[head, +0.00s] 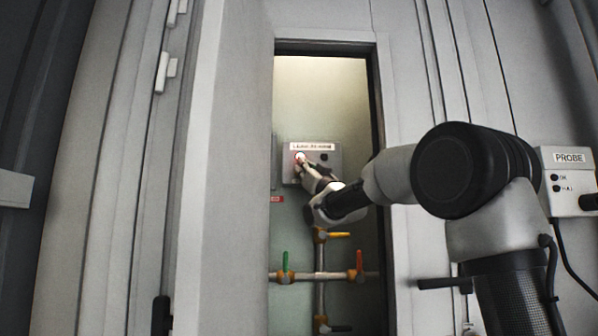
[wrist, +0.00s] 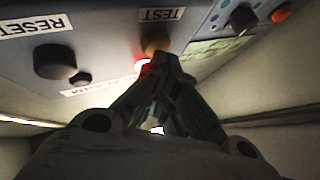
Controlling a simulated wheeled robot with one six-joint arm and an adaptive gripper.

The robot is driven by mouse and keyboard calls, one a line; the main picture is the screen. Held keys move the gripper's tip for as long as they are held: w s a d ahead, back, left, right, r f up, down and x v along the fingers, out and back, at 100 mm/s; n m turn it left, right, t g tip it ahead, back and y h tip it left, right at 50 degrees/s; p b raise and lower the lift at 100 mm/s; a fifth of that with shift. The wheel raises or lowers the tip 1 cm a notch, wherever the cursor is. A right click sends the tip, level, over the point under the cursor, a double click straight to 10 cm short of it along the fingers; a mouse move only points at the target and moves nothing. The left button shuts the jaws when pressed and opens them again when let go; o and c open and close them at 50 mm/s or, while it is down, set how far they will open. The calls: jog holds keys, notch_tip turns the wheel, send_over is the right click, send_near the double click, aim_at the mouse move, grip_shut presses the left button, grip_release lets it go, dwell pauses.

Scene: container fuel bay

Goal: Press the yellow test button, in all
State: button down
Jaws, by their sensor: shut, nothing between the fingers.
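The yellow test button (wrist: 155,43) sits on a grey panel in the wrist view, beside the upside-down TEST label (wrist: 161,14). My gripper (wrist: 167,62) is shut and empty, its fingertips right at the button's near edge and covering part of it. I cannot tell whether they touch it. A lit red lamp (wrist: 142,65) glows just left of the fingertips, by a partly hidden ALARM label. In the head view the panel (head: 326,172) hangs inside an open cabinet, and my gripper (head: 304,166) reaches its left part. The yellow button cannot be made out there.
A black knob (wrist: 54,62) by the RESET label and another dark knob (wrist: 243,18) flank the button. Below the panel run pipes with green (head: 285,261), red (head: 360,259) and yellow (head: 338,235) handles. The open door (head: 225,180) stands left; a PROBE box (head: 565,195) is right.

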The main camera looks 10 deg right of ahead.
jog(key=shift+s, duration=0.1)
jog(key=shift+s+a, duration=0.15)
jog(key=shift+s, duration=0.6)
jog(key=shift+s, duration=0.1)
jog(key=s, duration=0.2)
jog(key=s+a, duration=0.1)
jog(key=s, duration=0.1)
jog(key=shift+s, duration=0.35)
dwell(0.7)
